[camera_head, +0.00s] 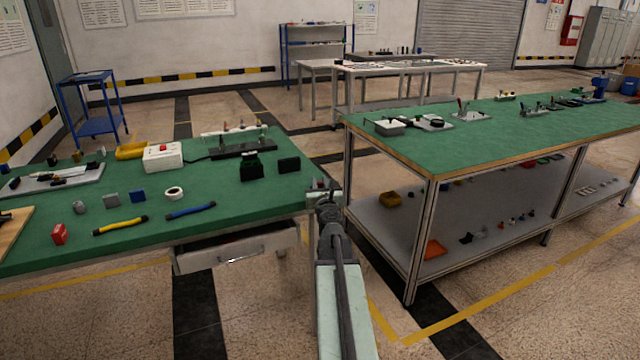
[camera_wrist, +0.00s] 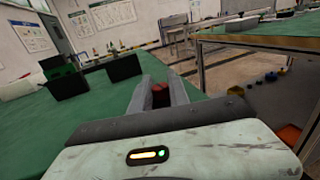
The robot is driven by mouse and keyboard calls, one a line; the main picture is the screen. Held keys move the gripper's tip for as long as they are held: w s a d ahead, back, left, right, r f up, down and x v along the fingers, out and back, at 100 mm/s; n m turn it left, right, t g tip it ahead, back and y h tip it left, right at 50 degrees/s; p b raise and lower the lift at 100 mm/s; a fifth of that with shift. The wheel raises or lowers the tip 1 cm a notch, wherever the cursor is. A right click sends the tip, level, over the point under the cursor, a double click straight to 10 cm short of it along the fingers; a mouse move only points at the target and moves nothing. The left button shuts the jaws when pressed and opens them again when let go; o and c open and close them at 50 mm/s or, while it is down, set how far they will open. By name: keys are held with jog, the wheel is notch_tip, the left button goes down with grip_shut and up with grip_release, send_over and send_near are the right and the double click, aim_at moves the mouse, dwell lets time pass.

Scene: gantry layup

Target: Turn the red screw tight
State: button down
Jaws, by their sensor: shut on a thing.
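My gripper (camera_head: 322,190) is at the right end of the left green bench, near its edge. In the wrist view my gripper (camera_wrist: 160,92) has its two fingers on either side of a small dark red piece (camera_wrist: 160,96) and is shut on it. Only part of this piece shows, and I cannot tell whether it is the red screw. A fixture (camera_head: 240,148) with a pale bar and several small upright pins stands farther back on the same bench, apart from my gripper. Its pins are too small to identify.
Two black blocks (camera_head: 251,166) (camera_head: 289,164) stand left of my gripper on the left bench (camera_head: 240,210). A white box with a red button (camera_head: 163,156), a tape roll (camera_head: 174,193) and tools lie farther left. A second green bench (camera_head: 500,130) stands right, across a gap.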

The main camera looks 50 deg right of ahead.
jog(key=shift+m+g+h, duration=0.3)
jog(key=shift+h, duration=0.1)
jog(key=c, duration=1.3)
grip_release()
jog(key=shift+o, duration=0.2)
